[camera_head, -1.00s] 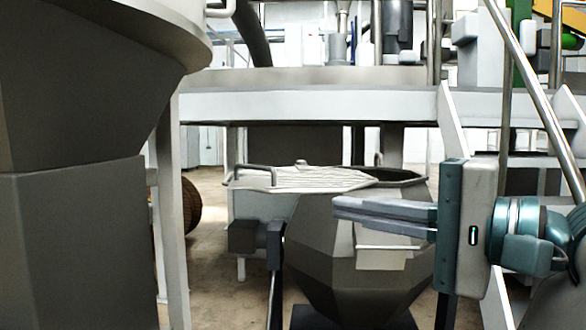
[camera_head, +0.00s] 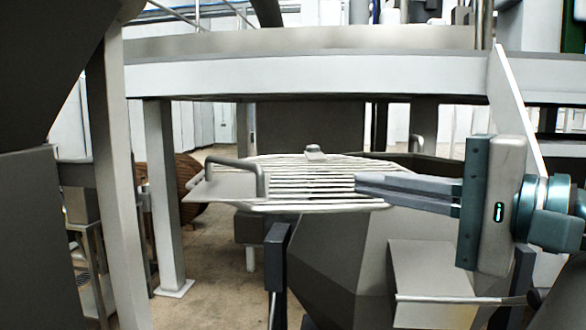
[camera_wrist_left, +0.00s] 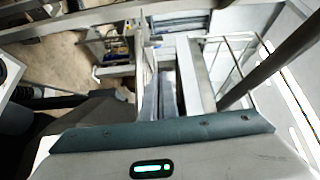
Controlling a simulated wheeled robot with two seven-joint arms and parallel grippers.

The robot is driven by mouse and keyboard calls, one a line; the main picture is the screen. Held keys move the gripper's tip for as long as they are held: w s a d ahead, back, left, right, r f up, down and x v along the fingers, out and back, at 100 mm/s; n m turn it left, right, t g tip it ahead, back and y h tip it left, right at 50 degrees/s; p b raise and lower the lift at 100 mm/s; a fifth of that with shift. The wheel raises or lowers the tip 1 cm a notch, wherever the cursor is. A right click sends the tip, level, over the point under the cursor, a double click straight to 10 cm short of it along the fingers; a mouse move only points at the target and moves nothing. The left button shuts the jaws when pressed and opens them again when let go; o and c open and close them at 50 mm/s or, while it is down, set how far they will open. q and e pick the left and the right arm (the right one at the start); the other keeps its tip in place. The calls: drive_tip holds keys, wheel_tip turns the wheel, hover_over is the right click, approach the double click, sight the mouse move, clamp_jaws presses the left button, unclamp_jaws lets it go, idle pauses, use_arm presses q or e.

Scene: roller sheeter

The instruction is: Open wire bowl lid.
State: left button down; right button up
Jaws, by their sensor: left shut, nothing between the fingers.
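The wire lid (camera_head: 300,192) is a flat grid of pale bars with a bent handle (camera_head: 262,178) at its left end. It lies roughly level over the left part of the dark faceted bowl (camera_head: 355,265) and juts out past the bowl's left side. The bowl's dark opening (camera_head: 432,166) shows to the right of the lid. My left gripper (camera_head: 360,184) reaches in from the right, shut and empty. Its fingertips overlap the lid's right end in the picture; I cannot tell whether they touch. In the left wrist view, its fingers (camera_wrist_left: 166,95) are together. My right gripper is not in view.
A white beam (camera_head: 300,75) crosses behind the bowl. White posts (camera_head: 165,195) stand at left, beside a large dark machine (camera_head: 35,230). A dark upright (camera_head: 276,257) stands before the bowl. Some floor (camera_head: 215,270) is clear at left.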

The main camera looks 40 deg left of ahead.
sight(287, 201)
use_arm(q)
drive_tip(key=shift+w+a+r, duration=0.1)
drive_tip(key=shift+w, duration=0.05)
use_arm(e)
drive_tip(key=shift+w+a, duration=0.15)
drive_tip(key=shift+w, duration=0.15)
